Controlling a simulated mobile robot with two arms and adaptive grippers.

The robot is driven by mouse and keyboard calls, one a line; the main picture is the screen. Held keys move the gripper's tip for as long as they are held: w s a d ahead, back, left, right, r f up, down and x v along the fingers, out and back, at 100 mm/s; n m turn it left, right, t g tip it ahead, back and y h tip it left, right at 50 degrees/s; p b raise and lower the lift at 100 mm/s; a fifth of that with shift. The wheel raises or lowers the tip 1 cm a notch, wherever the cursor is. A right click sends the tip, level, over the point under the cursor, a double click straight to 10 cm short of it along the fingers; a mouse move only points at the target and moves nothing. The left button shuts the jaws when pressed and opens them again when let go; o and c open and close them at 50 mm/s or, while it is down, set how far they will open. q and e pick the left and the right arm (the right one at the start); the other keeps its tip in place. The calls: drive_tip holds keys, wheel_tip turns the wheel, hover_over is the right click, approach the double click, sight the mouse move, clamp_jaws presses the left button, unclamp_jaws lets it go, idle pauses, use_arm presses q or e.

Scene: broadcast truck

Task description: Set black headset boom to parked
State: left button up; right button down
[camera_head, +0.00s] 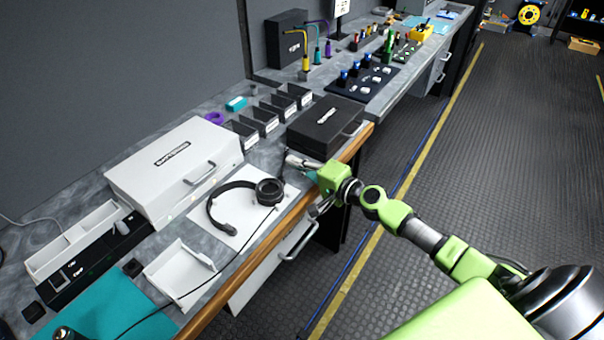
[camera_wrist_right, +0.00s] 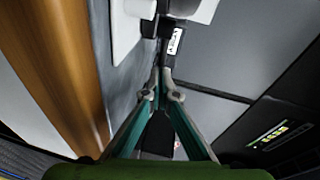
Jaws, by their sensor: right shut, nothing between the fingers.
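A black headset (camera_head: 236,189) lies on a white sheet near the bench's front edge. Its round ear cup (camera_head: 270,191) faces up at the right, and its band curves round to the left. A thin dark upright piece (camera_head: 284,166) shows beside the ear cup, close to my right gripper; it looks like the boom, but I cannot tell its setting. My right gripper (camera_head: 292,161) is shut and empty just behind the ear cup. In the right wrist view its fingertips (camera_wrist_right: 163,82) meet beside a black part with a white label (camera_wrist_right: 174,43). My left gripper is out of view.
A white case (camera_head: 170,172) stands left of the headset, a black case (camera_head: 325,125) behind my right gripper. A white open tray (camera_head: 182,272) sits in front. A cable runs from the headset across the bench. The wooden front edge (camera_head: 250,262) is close; the aisle floor is clear.

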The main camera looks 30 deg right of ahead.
drive_tip(key=shift+w+a+b, duration=0.3)
drive_tip(key=shift+w+b, duration=0.05)
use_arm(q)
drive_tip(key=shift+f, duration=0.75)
use_arm(e)
drive_tip(key=shift+w+a, duration=0.4)
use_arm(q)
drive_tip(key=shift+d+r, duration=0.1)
use_arm(e)
drive_tip(key=shift+r, duration=0.1)
